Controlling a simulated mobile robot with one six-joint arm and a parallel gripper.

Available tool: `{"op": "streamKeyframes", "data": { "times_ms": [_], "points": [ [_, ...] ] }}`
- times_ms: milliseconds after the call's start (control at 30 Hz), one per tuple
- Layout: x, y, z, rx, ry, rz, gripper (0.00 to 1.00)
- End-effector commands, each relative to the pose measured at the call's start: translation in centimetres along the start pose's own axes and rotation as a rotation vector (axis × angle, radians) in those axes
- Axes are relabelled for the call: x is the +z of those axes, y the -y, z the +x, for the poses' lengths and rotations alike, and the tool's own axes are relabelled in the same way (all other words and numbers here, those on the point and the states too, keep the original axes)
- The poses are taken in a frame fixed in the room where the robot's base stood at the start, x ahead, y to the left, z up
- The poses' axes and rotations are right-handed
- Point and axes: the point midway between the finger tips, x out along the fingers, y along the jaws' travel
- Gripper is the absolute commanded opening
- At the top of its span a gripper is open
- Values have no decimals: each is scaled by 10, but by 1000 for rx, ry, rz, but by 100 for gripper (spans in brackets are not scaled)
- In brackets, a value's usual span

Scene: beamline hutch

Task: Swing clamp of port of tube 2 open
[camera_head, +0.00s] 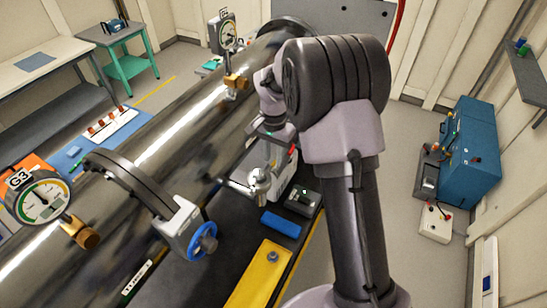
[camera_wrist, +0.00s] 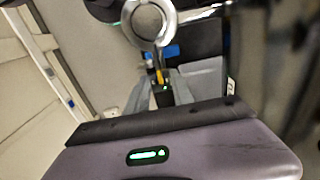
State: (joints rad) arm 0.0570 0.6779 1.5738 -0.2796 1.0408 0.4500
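A large shiny dark tube (camera_head: 150,150) runs diagonally across the head view; I cannot read a tube number on it. A dark curved clamp arm (camera_head: 130,183) with a blue handwheel (camera_head: 203,240) lies across its near part. My gripper (camera_head: 260,181) points down beside the tube's right side, by a small silver bar-like part (camera_head: 237,186). I cannot tell whether they touch. In the wrist view a round grey metal ring (camera_wrist: 150,22) is at the top, beyond my gripper's housing.
Gauge G3 (camera_head: 40,199) and a second gauge (camera_head: 229,38) stand on the tube. A blue block (camera_head: 281,223), a small dark box (camera_head: 304,199) and a yellow plate (camera_head: 260,276) lie below my gripper. A blue cabinet (camera_head: 470,150) stands right.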

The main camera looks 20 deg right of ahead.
Motion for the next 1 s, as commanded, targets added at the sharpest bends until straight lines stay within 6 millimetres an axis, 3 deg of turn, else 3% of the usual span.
{"op": "streamKeyframes", "data": {
  "times_ms": [400,567,1000],
  "points": [
    [0,0,11,-1,0,0,28],
    [0,0,11,-1,0,0,0],
    [0,0,10,-1,0,-1,0]
  ]
}}
